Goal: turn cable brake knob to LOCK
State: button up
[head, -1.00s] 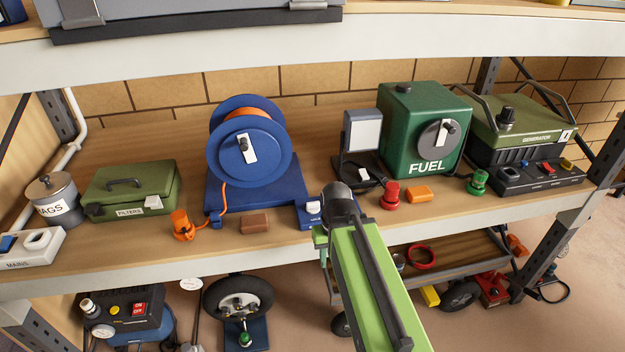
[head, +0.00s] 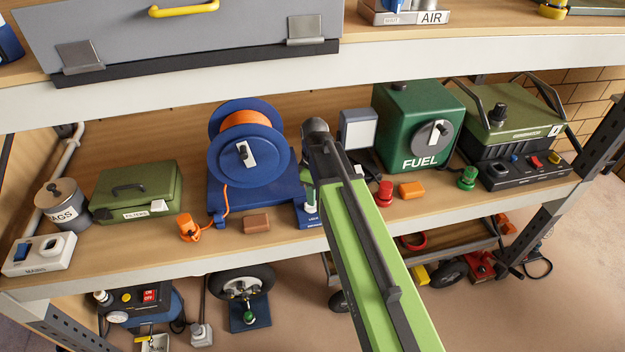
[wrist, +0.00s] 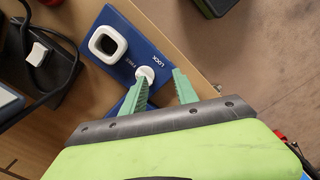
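The blue cable brake panel (wrist: 118,28) lies on the shelf, with LOCK and FREE lettering in the wrist view. A round white knob (wrist: 146,73) sits between these words; which one it is set to I cannot tell. My gripper (wrist: 161,75) is open with two teal fingers. The left fingertip is close to the knob, the right one is apart from it; contact is unclear. In the head view the panel (head: 303,213) is right of the blue cable reel (head: 222,157), partly hidden by my arm. A teal finger of my gripper (head: 310,190) shows above it.
A white square ring (wrist: 108,44) is on the panel. A grey-faced stand (head: 358,130) and green FUEL can (head: 400,120) stand right of my arm. A brown block (head: 257,223) and orange plug (head: 187,228) lie left. The upper shelf edge (head: 200,92) runs above.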

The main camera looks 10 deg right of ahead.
jog(key=w+r+n+p, duration=0.5)
jog(key=r+n, duration=0.2)
jog(key=r, duration=0.1)
notch_tip(320, 180, down, 18)
jog(key=b, duration=1.8)
jog(key=shift+w, duration=0.15)
jog(key=shift+r, duration=0.1)
jog(key=shift+c, duration=0.2)
grip_shut()
jog(key=shift+d, duration=0.2)
jog(key=shift+a+m, duration=0.1)
jog(key=shift+m, duration=0.2)
